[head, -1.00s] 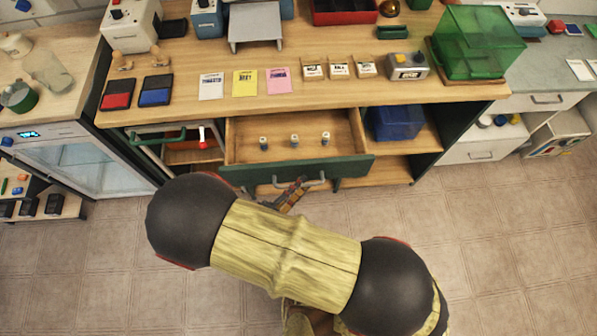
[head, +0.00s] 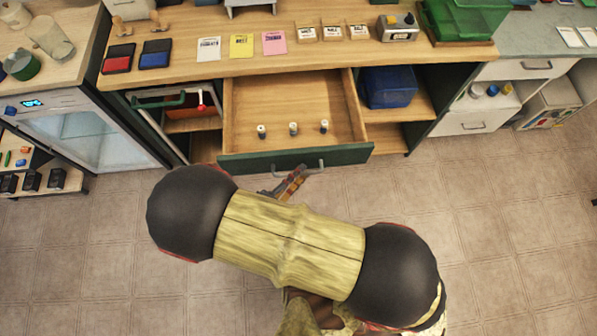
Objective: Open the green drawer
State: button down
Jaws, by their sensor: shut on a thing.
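The green drawer (head: 235,163) under the workbench is pulled well out, its wooden inside showing from above. It has a dark green front and a light bar handle (head: 314,165). Three small dark bottles with pale tops (head: 293,129) stand in a row inside, near the front. My gripper (head: 296,174) is at the handle in front of the drawer, shut on it. My arm hides part of the gripper and the floor below.
The bench top (head: 190,88) holds ink pads, coloured cards and several small boxes. A blue bin (head: 389,88) sits on the shelf right of the drawer. A glass-fronted cabinet (head: 85,135) stands at left. Tiled floor (head: 500,220) is clear at right.

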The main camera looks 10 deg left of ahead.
jog(key=c, duration=2)
grip_release()
jog(key=shift+o, duration=0.2)
